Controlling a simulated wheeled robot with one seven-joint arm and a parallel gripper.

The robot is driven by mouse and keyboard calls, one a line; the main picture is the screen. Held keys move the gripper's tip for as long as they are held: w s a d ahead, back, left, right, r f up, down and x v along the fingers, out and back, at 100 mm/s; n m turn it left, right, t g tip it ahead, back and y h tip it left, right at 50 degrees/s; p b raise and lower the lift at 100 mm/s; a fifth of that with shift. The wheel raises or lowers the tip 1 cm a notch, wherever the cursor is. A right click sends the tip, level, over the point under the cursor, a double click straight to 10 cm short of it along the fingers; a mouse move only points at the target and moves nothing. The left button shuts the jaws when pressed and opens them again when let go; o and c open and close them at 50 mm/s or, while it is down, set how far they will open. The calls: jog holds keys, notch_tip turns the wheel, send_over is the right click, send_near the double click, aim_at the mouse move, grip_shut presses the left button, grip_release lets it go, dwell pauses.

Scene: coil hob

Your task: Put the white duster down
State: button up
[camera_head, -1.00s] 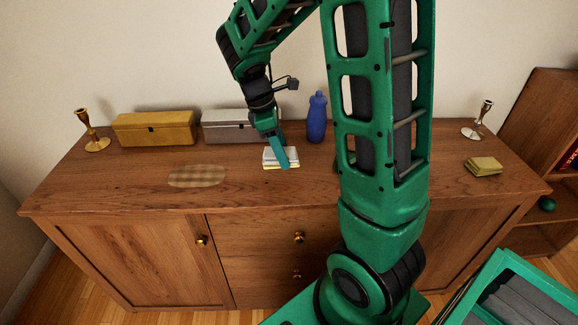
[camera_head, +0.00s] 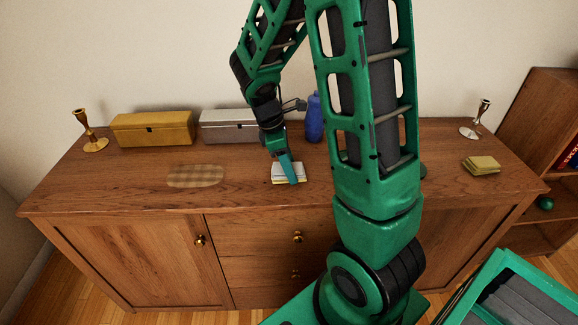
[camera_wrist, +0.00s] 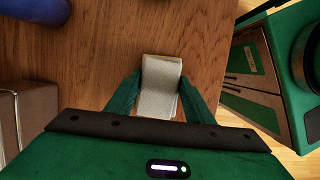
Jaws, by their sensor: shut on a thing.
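The white duster (camera_head: 288,168) is a small folded cloth with a pale yellow edge showing along its lower side. It is in my gripper (camera_head: 291,174), over the middle of the sideboard top near its front edge. In the wrist view, the duster (camera_wrist: 160,84) lies flat between the two green fingers of my gripper (camera_wrist: 160,97), which are shut on it. I cannot tell whether its underside touches the wood. Part of it is hidden behind a finger in the head view.
A checked cloth patch (camera_head: 196,176) lies to the left. Yellow folded cloths (camera_head: 481,165) lie at the right. A yellow box (camera_head: 152,129), grey box (camera_head: 229,126), blue bottle (camera_head: 314,118) and candlesticks (camera_head: 88,131) (camera_head: 476,121) stand behind. Bare wood surrounds the duster.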

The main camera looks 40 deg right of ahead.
aim_at(278, 168)
jog(key=shift+f, duration=0.1)
jog(key=o, duration=1)
jog(key=shift+s+f, duration=0.15)
jog(key=v, duration=1.2)
jog(key=shift+s+d+r+m+t+y, duration=0.15)
jog(key=shift+s+d+m+t+y, duration=0.3)
jog(key=shift+s+m, duration=2.9)
jog(key=shift+s+d+r+m+t+y, duration=0.2)
jog(key=shift+s+d+m+y, duration=0.3)
jog(key=shift+s+m, duration=2.85)
jog(key=shift+s+d+r+m+t+y, duration=0.1)
jog(key=shift+s+d+m+t+y, duration=0.4)
jog(key=shift+s+m, duration=2.85)
jog(key=shift+s+a+n, duration=0.15)
jog(key=shift+s+n, duration=1.1)
